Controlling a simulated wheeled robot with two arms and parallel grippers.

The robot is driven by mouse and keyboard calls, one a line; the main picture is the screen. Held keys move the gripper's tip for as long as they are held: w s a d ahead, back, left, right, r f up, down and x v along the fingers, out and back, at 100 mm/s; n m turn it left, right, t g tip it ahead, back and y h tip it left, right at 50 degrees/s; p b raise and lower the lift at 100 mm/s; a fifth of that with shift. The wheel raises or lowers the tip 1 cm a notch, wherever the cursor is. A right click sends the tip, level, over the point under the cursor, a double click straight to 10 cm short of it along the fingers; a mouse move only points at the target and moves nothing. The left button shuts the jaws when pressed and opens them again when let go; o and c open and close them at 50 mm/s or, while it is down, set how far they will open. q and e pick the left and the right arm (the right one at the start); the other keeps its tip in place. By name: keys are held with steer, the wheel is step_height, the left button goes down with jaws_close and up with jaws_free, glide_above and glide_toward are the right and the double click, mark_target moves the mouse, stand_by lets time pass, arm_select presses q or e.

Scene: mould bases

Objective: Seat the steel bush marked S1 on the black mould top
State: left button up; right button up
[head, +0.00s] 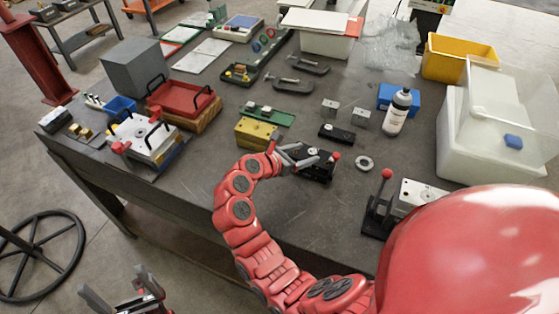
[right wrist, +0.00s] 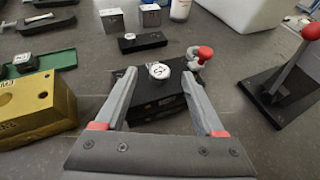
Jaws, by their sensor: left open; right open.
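A black mould block (head: 318,171) stands mid-table, with a round steel bush (head: 313,152) on its top. In the right wrist view this bush (right wrist: 159,70) has a dark mark whose characters I cannot read surely. It sits on the black block (right wrist: 158,95); I cannot tell how deep. My right gripper (right wrist: 160,78) is open, its fingers reaching to either side of the bush, with no clear contact. In the head view my right gripper (head: 302,160) is at the block's left. My left gripper (head: 128,288) is open and empty, off the table at lower left.
A red-knobbed lever (right wrist: 203,55) stands at the block's right. Behind is a black bar (right wrist: 142,43) with a round steel piece. A yellow block (head: 255,132) stands left and a steel ring (head: 364,162) right. A red-knobbed press (head: 378,205) stands farther right. The front table is clear.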

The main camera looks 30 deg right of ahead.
steer(key=b+v, duration=0.2)
steer(key=v, duration=1.2)
steer(key=shift+s+a, duration=0.15)
steer(key=shift+a, duration=0.15)
